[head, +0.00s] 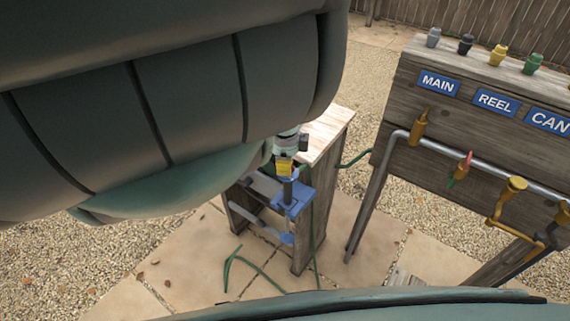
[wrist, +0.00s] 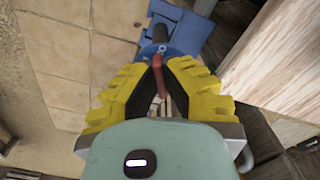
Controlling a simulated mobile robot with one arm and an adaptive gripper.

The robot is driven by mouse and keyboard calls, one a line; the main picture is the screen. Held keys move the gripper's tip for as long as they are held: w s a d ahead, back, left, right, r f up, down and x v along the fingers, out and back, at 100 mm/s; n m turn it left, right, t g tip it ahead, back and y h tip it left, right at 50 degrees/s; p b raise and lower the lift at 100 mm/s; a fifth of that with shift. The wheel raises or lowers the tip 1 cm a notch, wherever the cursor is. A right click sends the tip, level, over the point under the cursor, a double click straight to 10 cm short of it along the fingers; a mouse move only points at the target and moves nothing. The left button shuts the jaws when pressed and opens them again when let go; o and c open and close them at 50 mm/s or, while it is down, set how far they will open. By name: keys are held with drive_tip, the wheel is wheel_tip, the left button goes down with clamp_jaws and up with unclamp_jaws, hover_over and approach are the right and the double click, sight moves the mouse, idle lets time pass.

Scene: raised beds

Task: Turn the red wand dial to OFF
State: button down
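My gripper (wrist: 160,68) has yellow ribbed fingers that lean in close together at the tips. In the wrist view, a red dial lever (wrist: 163,82) shows in the narrow gap between them, below a blue round part (wrist: 160,50) with a small white ring mark. I cannot tell whether the fingers touch the lever or stand just clear of it. A dark rod and a blue bracket (wrist: 183,32) lie beyond. In the head view, my yellow gripper (head: 284,166) is just above the blue bracket (head: 292,198) on a wooden stand; the red lever cannot be made out there.
The wooden stand (head: 322,135) rises close beside the gripper. A green hose (head: 250,262) lies on the paving. At right, a wooden board has MAIN (head: 438,83) and REEL (head: 496,102) signs, a grey pipe (head: 440,146) and several valves. Open paving lies in front.

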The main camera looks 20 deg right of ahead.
drive_tip(key=shift+s, duration=0.1)
idle(0.6)
drive_tip(key=c, duration=1.1)
unclamp_jaws()
wheel_tip(320, 180, up, 7)
drive_tip(key=shift+f, duration=0.15)
drive_tip(key=shift+r, duration=0.35)
